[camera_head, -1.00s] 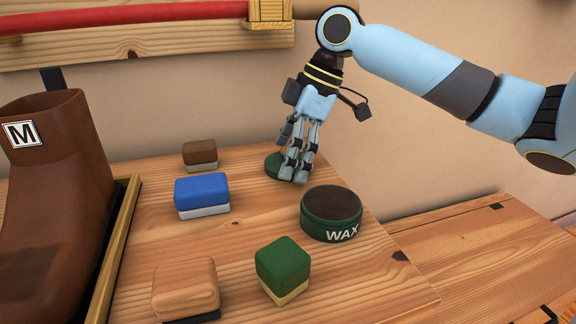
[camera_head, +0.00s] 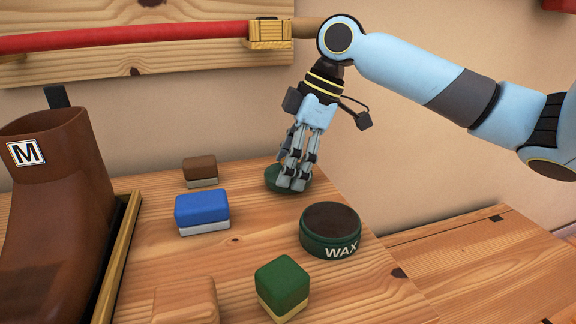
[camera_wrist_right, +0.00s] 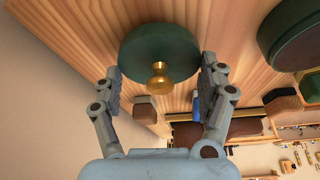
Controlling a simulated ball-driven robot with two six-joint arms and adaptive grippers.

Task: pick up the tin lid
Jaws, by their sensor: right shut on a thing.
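The tin lid (camera_head: 272,178) is a dark green disc at the back of the wooden bench top, partly hidden by my right gripper. In the right wrist view the lid (camera_wrist_right: 158,38) shows its round face with a brass knob (camera_wrist_right: 159,78). My right gripper (camera_head: 294,186) points down over the lid. In the wrist view its fingers (camera_wrist_right: 161,68) stand at both sides of the lid, shut on it. The lid appears to rest on the bench top. My left gripper is out of view.
The green wax tin (camera_head: 322,248) stands in front of the lid. A blue brush (camera_head: 202,208), a brown brush (camera_head: 199,167), a green brush (camera_head: 282,283) and a pale wooden block (camera_head: 184,300) lie around. A brown boot (camera_head: 60,200) stands at left. The bench's right edge is near.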

